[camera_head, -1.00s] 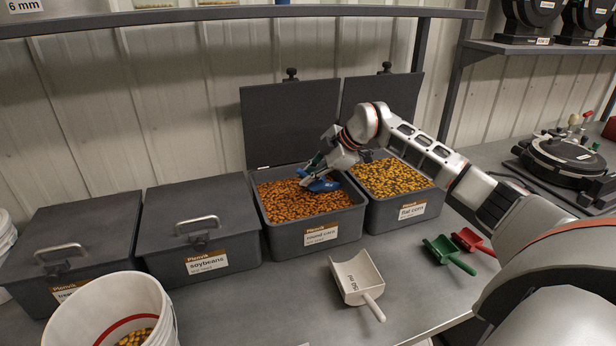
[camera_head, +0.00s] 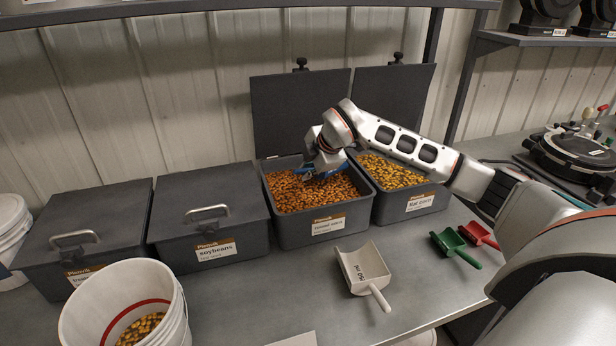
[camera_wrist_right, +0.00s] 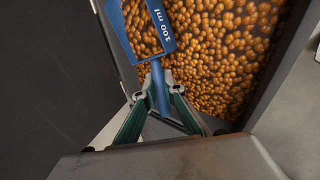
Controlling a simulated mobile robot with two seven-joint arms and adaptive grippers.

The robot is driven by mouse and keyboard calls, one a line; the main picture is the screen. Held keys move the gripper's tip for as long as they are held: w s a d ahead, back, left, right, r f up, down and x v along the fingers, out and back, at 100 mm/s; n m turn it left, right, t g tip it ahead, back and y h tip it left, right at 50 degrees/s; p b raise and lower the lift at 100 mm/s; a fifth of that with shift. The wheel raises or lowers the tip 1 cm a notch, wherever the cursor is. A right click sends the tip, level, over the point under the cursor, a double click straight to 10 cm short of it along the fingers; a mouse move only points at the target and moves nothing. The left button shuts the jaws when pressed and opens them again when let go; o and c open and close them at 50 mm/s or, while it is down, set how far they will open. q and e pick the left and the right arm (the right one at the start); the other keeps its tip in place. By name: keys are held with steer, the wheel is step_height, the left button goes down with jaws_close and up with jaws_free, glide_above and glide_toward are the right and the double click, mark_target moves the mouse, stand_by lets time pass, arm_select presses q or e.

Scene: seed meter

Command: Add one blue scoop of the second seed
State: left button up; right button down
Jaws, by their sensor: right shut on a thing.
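My right gripper (camera_wrist_right: 160,95) is shut on the handle of the blue scoop (camera_wrist_right: 166,40), marked 100 ml. The scoop is in the open round corn bin (camera_head: 313,230), over or in the orange seed (camera_head: 290,193). In the wrist view, orange seed shows inside the scoop's outline. I cannot tell how full it is. In the head view, the right gripper (camera_head: 318,168) hides most of the scoop. The open flat corn bin (camera_head: 415,203) with yellow seed stands to the right. The white bucket (camera_head: 75,325) at the front left has some yellowish seed at its bottom. My left gripper is not in view.
A white 750 ml scoop (camera_head: 365,270), a green scoop (camera_head: 455,246) and a red scoop (camera_head: 478,235) lie on the bench. The soybeans bin (camera_head: 208,215) and another bin (camera_head: 85,235) have lids on. Open lids stand behind the corn bins.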

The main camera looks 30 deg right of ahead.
steer(key=shift+h, duration=0.3)
steer(key=shift+a+r, duration=0.3)
steer(key=shift+r, duration=0.8)
steer(key=shift+a+r, duration=0.25)
steer(key=shift+r, duration=0.8)
steer(key=shift+s+a+r+n+h, duration=0.15)
steer(key=shift+a+r+h, duration=0.1)
steer(key=shift+a+r, duration=0.35)
steer(key=shift+a+r+n+h, duration=0.15)
steer(key=shift+a+r+h, duration=0.15)
steer(key=shift+r, duration=0.45)
steer(key=shift+s+a+r, duration=0.1)
steer(key=shift+a+r, duration=0.2)
steer(key=shift+a, duration=0.1)
